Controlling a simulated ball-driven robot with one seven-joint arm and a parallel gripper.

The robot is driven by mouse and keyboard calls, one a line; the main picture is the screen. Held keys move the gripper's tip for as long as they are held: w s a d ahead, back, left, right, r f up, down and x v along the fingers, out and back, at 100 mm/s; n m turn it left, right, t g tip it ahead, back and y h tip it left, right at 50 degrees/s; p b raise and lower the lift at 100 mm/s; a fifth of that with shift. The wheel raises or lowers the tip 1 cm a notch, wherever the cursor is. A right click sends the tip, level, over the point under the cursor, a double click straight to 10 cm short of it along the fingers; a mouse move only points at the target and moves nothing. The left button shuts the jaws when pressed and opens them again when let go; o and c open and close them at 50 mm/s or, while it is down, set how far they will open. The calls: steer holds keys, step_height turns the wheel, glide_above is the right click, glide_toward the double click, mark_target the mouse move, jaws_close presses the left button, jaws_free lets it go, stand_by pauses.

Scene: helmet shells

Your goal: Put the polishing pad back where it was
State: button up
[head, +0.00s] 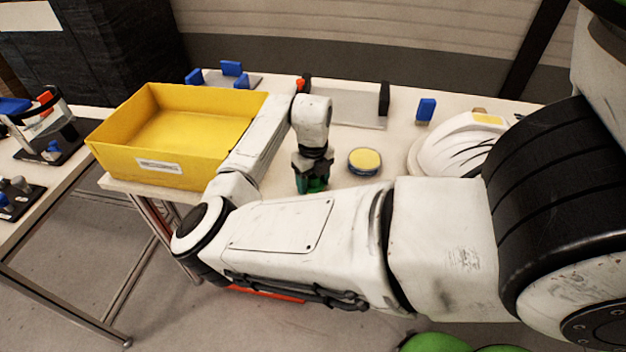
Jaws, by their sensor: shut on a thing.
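My gripper (312,172) points down over the front part of the table, just right of the yellow box. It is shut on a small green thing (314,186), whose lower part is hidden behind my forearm. I cannot tell whether this green thing is the polishing pad. A round, flat thing with a yellow top and dark blue rim (364,160) lies on the table to the right of my gripper, apart from it. I cannot tell whether that one is a pad or a tin.
A large open yellow box (125,150) stands at the table's left. A white helmet shell (455,145) lies at the right. Behind are a blue block (425,110), a grey plate with dark end posts (345,108) and a holder with blue blocks (231,69). A second table is far left.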

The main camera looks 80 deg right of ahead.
steer(key=shift+f, duration=0.15)
steer(key=o, duration=0.9)
